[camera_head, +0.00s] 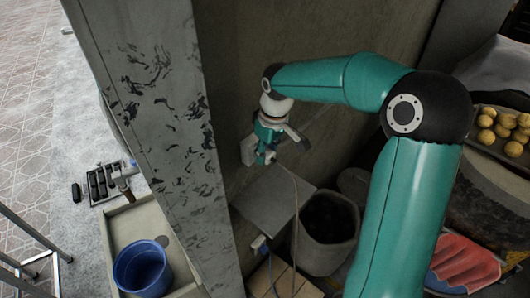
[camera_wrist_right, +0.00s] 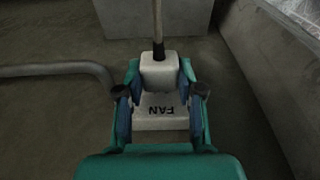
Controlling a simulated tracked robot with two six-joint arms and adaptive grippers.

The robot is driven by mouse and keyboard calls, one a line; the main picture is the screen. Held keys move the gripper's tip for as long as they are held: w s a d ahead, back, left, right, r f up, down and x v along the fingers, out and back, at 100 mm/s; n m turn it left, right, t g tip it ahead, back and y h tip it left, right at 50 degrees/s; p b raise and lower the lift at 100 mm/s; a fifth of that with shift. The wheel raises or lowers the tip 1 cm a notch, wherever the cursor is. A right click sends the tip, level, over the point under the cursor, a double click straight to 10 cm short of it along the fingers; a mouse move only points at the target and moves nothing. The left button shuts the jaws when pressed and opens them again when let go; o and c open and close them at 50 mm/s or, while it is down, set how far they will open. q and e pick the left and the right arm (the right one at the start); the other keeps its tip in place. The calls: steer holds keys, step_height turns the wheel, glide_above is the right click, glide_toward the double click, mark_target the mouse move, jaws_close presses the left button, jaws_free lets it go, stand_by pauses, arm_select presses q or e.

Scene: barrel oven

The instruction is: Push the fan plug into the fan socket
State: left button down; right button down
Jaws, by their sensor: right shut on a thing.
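My right gripper (camera_head: 268,152) is at the concrete wall, its fingers shut on the fan plug. In the right wrist view the plug is a small white block (camera_wrist_right: 160,70) between the fingertips, with a cable running up from it. A white box marked FAN (camera_wrist_right: 160,112), apparently the fan socket, shows just below the plug in that view. In the head view a pale box (camera_head: 248,150) on the wall is beside the gripper, partly hidden by it. Plug and box look close or touching; I cannot tell how far the plug is in. My left gripper is not in view.
The cable (camera_head: 296,192) hangs below my right gripper, past a grey slab (camera_head: 275,199). A grey bin (camera_head: 328,230) stands to its right. A pillar (camera_head: 165,120) divides this corner from a blue bucket (camera_head: 143,268). Potatoes (camera_head: 504,127) lie on a tray at far right.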

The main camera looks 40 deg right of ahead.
steer(key=shift+w, duration=0.6)
steer(key=c, duration=0.7)
jaws_free()
steer(key=shift+o, duration=0.2)
step_height(320, 180, up, 12)
steer(key=s, duration=0.1)
steer(key=shift+s, duration=0.35)
steer(key=shift+f, duration=0.15)
